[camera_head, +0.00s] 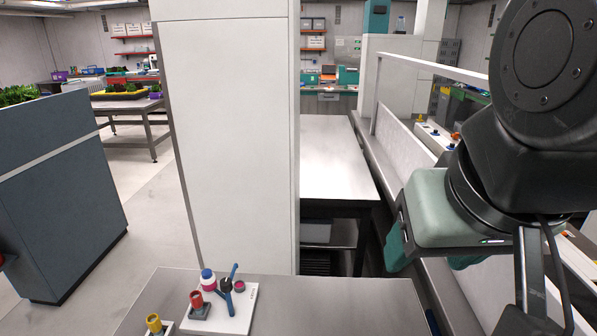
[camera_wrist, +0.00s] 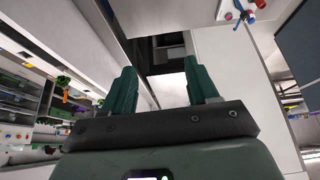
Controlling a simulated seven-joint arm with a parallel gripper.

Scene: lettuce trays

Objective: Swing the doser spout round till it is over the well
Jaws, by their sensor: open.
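The doser stands on a white base plate (camera_head: 232,316) on the near metal table. A dark blue spout arm (camera_head: 231,274) rises from a dark hub beside a pink bottle with a blue cap (camera_head: 208,280). A small pink ring (camera_head: 239,286), perhaps the well, is just right of the hub; whether the spout's end lies over it is too small to tell. The doser also shows at the top right of the wrist view (camera_wrist: 238,14). My green gripper (camera_head: 430,258) is open and empty, well right of the doser. Its two fingers show apart in the wrist view (camera_wrist: 160,75).
A red knob on a grey block (camera_head: 197,299) stands left of the hub, and a yellow one (camera_head: 154,323) farther left. A tall white panel (camera_head: 228,130) rises behind the table. The near table's right part (camera_head: 340,305) is bare.

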